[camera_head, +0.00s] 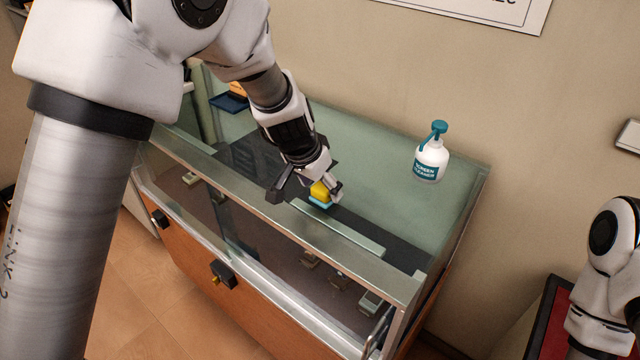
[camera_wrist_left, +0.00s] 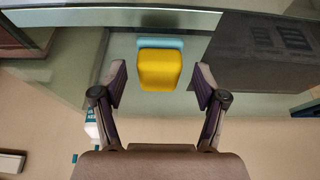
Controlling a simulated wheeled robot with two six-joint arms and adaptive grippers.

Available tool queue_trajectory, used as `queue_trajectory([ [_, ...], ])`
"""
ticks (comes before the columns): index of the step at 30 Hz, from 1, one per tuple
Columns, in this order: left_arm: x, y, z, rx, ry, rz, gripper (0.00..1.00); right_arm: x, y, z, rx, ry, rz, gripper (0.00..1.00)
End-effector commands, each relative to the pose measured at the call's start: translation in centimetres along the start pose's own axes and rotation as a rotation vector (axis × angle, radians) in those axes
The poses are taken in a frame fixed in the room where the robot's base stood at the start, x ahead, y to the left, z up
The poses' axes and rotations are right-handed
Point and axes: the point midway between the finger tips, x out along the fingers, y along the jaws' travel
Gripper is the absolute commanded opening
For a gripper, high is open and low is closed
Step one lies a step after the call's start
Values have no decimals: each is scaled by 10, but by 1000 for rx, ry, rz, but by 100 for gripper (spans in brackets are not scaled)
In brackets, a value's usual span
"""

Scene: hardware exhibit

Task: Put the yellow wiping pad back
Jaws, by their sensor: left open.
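The yellow wiping pad (camera_head: 319,190) sits on a light blue base on the glass top of the display case, near its front edge. In the left wrist view the yellow pad (camera_wrist_left: 160,69) lies between the fingers, with the light blue part (camera_wrist_left: 160,43) behind it. My left gripper (camera_head: 310,193) is open around the pad, with a gap on each side in the wrist view (camera_wrist_left: 160,85). Part of the pad is hidden by a finger in the head view. My right arm shows at the right edge, but its gripper is out of view.
The glass display case (camera_head: 455,215) has a metal front rim. A white screen cleaner bottle (camera_head: 431,160) with a teal pump stands at the back right of the top. A dark blue tray (camera_head: 229,102) lies at the back left. The glass around the bottle is clear.

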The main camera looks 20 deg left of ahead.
Motion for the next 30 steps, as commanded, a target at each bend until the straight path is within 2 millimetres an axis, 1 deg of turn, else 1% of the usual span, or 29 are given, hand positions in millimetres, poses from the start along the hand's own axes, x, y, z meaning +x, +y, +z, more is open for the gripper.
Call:
queue_trajectory([
  [1,-7,0,-2,0,2,0,72,-4,0,0,0,1,0,40],
  [2,-11,0,-1,0,2,0,72,-2,0,0,0,1,0,40],
  [5,-34,0,-1,1,4,-1,72,0,0,0,0,0,0,40],
  [9,-72,0,-1,0,5,0,72,4,0,0,0,0,0,40],
  [12,-96,0,-1,0,4,-1,72,6,0,0,0,0,0,40],
  [15,-112,0,-1,0,2,1,72,7,0,0,0,0,0,40],
  [19,-121,0,0,0,0,0,72,7,0,0,0,0,0,40],
  [30,-122,0,-1,0,0,0,72,7,0,0,0,0,0,40],
])
